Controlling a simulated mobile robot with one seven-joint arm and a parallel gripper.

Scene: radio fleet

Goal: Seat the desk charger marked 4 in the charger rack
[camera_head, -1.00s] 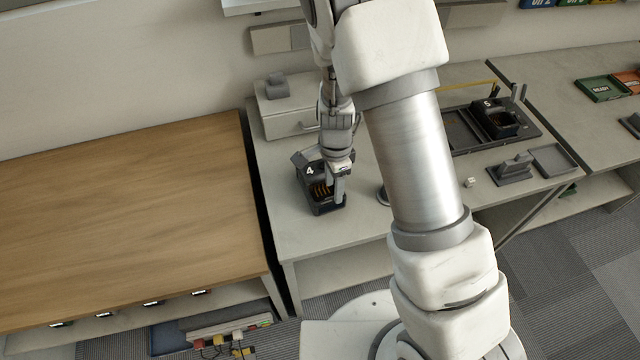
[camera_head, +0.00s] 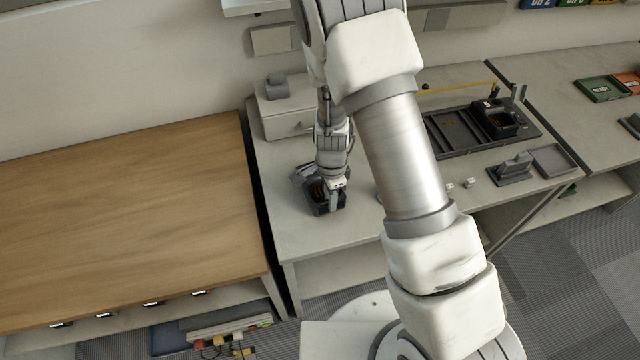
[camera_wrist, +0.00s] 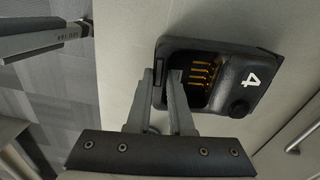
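The desk charger marked 4 (camera_wrist: 232,82) is a black block with a pocket, gold contacts and a round knob. In the head view the charger (camera_head: 328,208) sits near the front of the grey bench, partly hidden by my gripper (camera_head: 334,207). In the wrist view my gripper (camera_wrist: 163,80) straddles the pocket's side wall, one finger inside and one outside. The fingers stand apart; firm contact with the wall cannot be made out. A dark tray (camera_head: 452,134), apparently the charger rack, lies farther right and holds another black charger (camera_head: 495,122) at its right side.
A small drawer unit (camera_head: 283,122) stands behind the charger. A yellow rod (camera_head: 455,87) runs along the tray's back. A grey holder (camera_head: 512,168) and shallow tray (camera_head: 553,160) sit at the right front. The wooden table (camera_head: 130,210) at left is clear.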

